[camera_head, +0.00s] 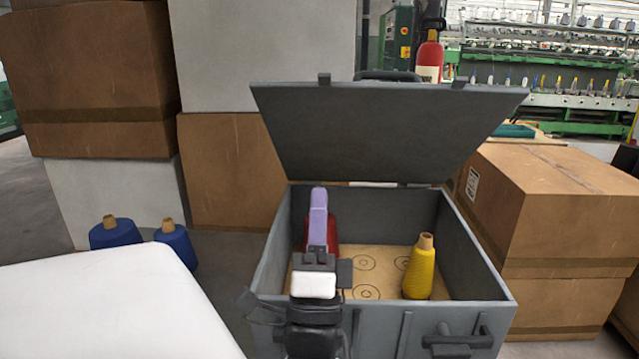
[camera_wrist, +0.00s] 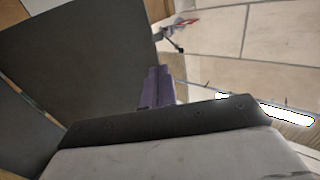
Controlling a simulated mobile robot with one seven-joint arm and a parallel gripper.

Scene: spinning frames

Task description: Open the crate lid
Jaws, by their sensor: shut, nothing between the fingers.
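The grey crate (camera_head: 385,330) stands in front of me in the head view. Its grey lid (camera_head: 385,130) stands raised at the back, tilted up and leaving the inside in plain sight. Inside, a yellow yarn cone (camera_head: 419,270) stands at the right, and a red thing (camera_head: 306,236) is partly hidden behind my gripper. My gripper (camera_head: 318,198), with lilac fingers, is shut and empty, over the left part of the crate opening. The fingers also show in the wrist view (camera_wrist: 157,88), beside a large dark panel (camera_wrist: 85,65), likely the lid.
Cardboard boxes (camera_head: 550,200) stand close at the crate's right, and more boxes (camera_head: 225,175) at the back left. Blue yarn cones (camera_head: 176,245) are left of the crate, near a white surface (camera_head: 100,310). A red extinguisher (camera_head: 429,60) is behind the lid.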

